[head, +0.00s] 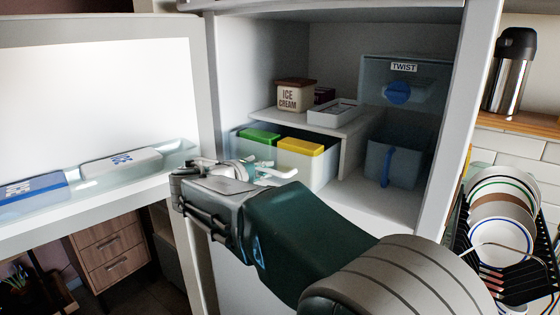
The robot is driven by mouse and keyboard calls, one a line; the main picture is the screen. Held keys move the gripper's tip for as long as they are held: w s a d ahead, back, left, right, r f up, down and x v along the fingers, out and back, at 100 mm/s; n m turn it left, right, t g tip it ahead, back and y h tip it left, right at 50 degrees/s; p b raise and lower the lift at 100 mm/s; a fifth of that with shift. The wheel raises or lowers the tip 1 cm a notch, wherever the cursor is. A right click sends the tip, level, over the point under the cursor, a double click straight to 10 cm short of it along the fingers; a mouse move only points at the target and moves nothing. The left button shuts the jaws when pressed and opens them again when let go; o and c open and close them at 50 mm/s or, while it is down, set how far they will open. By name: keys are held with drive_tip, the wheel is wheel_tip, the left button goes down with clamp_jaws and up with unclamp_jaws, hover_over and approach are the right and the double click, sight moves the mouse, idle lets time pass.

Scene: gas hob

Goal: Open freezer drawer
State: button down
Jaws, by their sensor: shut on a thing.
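The freezer drawer (323,170) is a pale, see-through bin at the lower left of the open freezer compartment. It holds a box with a green lid (260,136) and one with a yellow lid (300,146). Its front part stands out from under the shelf, so the lids show from above. My gripper (264,172) is at the drawer's front and shut on its handle, a white piece mostly hidden by the fingers. My arm hides the lower front of the drawer.
The freezer door (100,90) is swung open at left, with packs in its shelf. An ice cream tub (293,94) and a tray (335,112) sit on the inner shelf. A blue-handled bin (405,160) stands at right. A dish rack (505,225) and a flask (512,70) are further right.

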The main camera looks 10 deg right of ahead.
drive_tip(key=s+a, duration=0.3)
drive_tip(key=shift+f, duration=0.3)
drive_tip(key=c, duration=0.7)
unclamp_jaws()
drive_tip(key=shift+d, duration=0.1)
drive_tip(key=shift+r, duration=0.1)
drive_tip(key=v, duration=1.2)
